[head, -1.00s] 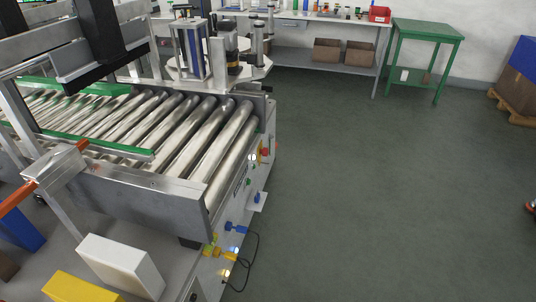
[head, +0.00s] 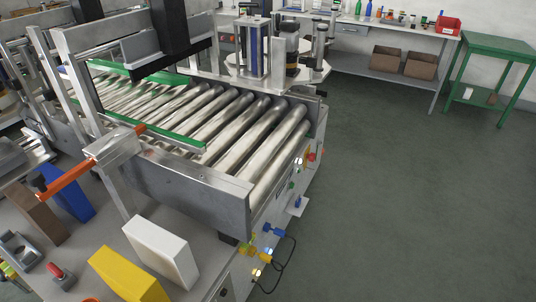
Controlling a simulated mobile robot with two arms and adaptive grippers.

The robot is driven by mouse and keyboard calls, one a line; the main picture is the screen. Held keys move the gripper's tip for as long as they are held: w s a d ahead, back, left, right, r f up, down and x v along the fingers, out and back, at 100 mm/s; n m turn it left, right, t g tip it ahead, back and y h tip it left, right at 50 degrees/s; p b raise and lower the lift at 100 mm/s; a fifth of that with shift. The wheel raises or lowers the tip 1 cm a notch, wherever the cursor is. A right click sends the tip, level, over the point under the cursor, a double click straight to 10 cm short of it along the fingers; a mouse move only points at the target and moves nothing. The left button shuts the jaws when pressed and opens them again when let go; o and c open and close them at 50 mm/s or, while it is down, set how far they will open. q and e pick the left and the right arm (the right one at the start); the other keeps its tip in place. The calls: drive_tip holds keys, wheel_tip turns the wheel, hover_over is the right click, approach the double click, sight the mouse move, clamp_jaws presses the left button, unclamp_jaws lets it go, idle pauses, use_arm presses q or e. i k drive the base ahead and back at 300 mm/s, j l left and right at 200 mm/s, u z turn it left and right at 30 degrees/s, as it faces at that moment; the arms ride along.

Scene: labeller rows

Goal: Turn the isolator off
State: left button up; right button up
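A small red and yellow control (head: 312,156) sits on the right-hand side panel of the roller conveyor (head: 215,190), near its top end. It may be the isolator, but it is too small and edge-on to tell, and its handle position cannot be read. A small green part (head: 292,185) is lower on the same panel. Blue (head: 272,229) and yellow (head: 247,250) fittings with a dark cable are near the panel's lower end. Neither of my grippers is in view.
A bench with a white block (head: 160,250), yellow block (head: 128,275), blue block (head: 68,192) and red-topped piece (head: 58,273) fills the lower left. A green table (head: 495,45) and a shelf bench with cardboard boxes (head: 420,65) stand behind. The grey floor (head: 420,200) at right is clear.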

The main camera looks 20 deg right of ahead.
sight(310, 156)
drive_tip(key=i+l+u, duration=0.15)
drive_tip(key=l+u, duration=0.65)
drive_tip(key=l, duration=0.25)
drive_tip(key=l+u, duration=0.35)
drive_tip(key=l, duration=0.2)
